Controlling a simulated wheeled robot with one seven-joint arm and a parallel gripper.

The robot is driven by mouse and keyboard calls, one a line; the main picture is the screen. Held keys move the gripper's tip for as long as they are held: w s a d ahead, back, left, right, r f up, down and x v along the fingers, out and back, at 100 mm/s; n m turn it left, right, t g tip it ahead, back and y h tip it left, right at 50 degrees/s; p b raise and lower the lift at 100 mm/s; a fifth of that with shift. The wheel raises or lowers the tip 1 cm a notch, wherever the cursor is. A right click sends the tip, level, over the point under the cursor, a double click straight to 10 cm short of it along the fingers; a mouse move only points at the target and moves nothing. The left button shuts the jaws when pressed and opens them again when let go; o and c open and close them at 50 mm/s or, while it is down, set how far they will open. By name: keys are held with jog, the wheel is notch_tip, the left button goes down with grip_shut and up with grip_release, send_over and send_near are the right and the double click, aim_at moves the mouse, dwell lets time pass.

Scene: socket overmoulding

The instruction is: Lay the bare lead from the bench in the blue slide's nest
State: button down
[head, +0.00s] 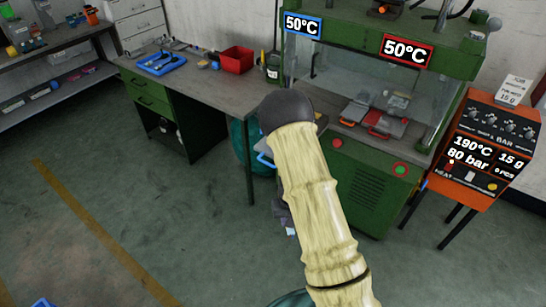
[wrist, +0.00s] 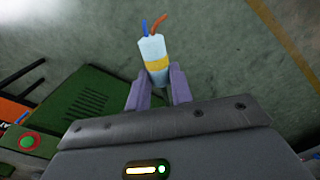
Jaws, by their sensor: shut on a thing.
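My gripper (wrist: 158,80) is shut on the lead in the wrist view. The lead (wrist: 153,48) is a pale blue-white cylinder with a yellow band, and a blue and an orange wire stick out of its far end. Green-grey floor lies behind it. A blue handle (head: 264,159), apparently of the blue slide, shows just left of my arm below the press front. The slide's nest is hidden behind my arm.
The green press (head: 372,185) has blue and red 50°C signs. A red-handled slide (head: 379,130) is at its front. The orange control box (head: 484,150) stands to the right. The bench (head: 205,86) at left holds a blue rack (head: 160,62) and a red bin (head: 236,61).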

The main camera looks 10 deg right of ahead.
notch_tip(320, 180, up, 14)
jog(key=p, duration=1.4)
jog(key=shift+r, duration=0.2)
